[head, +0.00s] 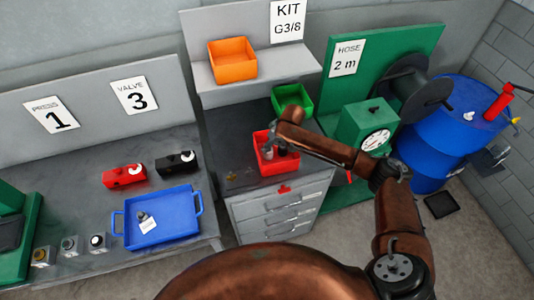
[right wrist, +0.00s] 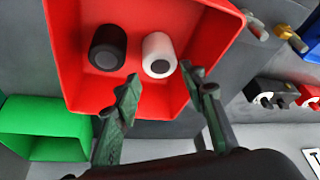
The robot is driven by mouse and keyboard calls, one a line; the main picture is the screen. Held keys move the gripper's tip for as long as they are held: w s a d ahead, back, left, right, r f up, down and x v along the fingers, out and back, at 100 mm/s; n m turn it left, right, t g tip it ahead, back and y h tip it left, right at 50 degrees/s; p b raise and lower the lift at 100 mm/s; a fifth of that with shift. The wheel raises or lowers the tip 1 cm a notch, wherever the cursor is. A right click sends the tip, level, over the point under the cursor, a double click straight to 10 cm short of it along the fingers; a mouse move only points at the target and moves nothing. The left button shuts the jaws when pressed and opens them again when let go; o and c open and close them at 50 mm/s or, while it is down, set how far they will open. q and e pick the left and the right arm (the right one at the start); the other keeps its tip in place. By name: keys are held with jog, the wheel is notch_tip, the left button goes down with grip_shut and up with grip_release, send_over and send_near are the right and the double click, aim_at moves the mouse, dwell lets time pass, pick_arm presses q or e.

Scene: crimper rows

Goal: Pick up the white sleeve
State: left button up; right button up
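The white sleeve (right wrist: 158,54) stands in the red bin (right wrist: 75,45) in the right wrist view, with its dark bore showing. A black sleeve (right wrist: 107,47) is beside it on the left, a small gap apart. My right gripper (right wrist: 160,76) is open and empty, its fingertips just short of the white sleeve and on either side of it. In the head view my right gripper (head: 274,138) is over the red bin (head: 266,168) and partly hides the sleeves. My left gripper is not in view.
A green bin (head: 292,99) is behind the red bin, and an orange bin (head: 232,60) sits on the shelf above. A blue tray (head: 190,228) with a tagged part, and red (head: 124,177) and black (head: 176,163) valves, are on the left bench. Brass fittings lie beside the red bin.

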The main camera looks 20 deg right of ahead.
aim_at(269, 151)
jog(key=x, duration=0.1)
jog(key=p+x, duration=0.1)
jog(key=x, duration=0.1)
jog(key=s+x, duration=0.1)
jog(key=x, duration=0.1)
jog(key=shift+w+d+f+p, duration=0.1)
jog(key=shift+d+f+p, duration=0.05)
jog(key=shift+f+p, duration=0.15)
jog(key=shift+w+f, duration=0.15)
jog(key=shift+f, duration=0.3)
jog(key=shift+c, duration=0.5)
jog(key=c, duration=0.7)
